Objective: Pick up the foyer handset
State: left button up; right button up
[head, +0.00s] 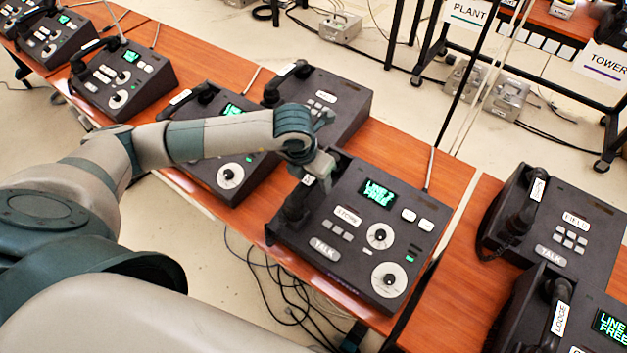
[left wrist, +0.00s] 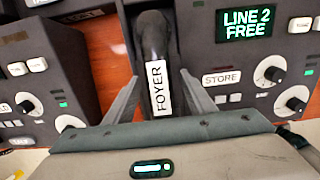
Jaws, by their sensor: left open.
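The foyer handset (left wrist: 157,45) is dark with a white FOYER label and lies along the left side of a dark console (left wrist: 207,50). That console reads LINE 2 FREE and has a STORE plate. In the head view the handset (head: 296,207) is partly hidden by my left gripper (head: 312,178). In the left wrist view my left gripper (left wrist: 160,88) is open, with one finger on each side of the labelled handset. I cannot tell whether the fingers touch it. My right gripper is not in view.
Other dark consoles with handsets stand close on the left (head: 225,140) and behind (head: 325,100). On the right, one console is marked FIELD (head: 560,220), and a nearby handset reads LODGE (head: 558,318). Loose cables (head: 285,295) lie on the floor below the orange table (head: 405,150).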

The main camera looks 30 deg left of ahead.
pick_arm(q)
jog(key=shift+f+b, duration=0.2)
jog(key=shift+b, duration=0.3)
dwell(0.7)
grip_shut()
